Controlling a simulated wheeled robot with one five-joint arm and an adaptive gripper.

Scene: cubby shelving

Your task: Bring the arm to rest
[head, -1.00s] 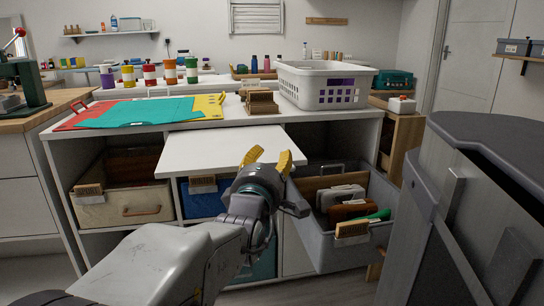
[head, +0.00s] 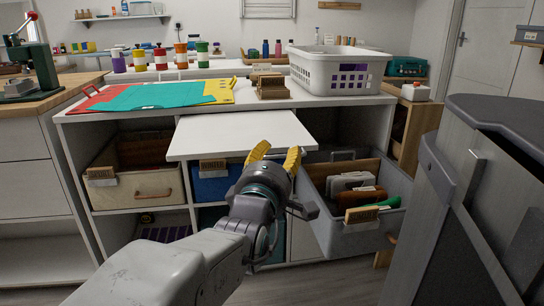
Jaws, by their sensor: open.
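My gripper (head: 273,153) shows in the head view with its two yellow fingertips spread apart and nothing between them. It is in front of the cubby shelving (head: 160,216), over the front part of a white pull-out board (head: 215,135) in the picture. My arm reaches up to it from the bottom of the view. I cannot tell how far the fingertips are from the board.
A grey bin (head: 382,234) with cases and a green-handled item juts out at the right. A beige bin (head: 138,188) and a blue bin (head: 214,186) sit in cubbies.

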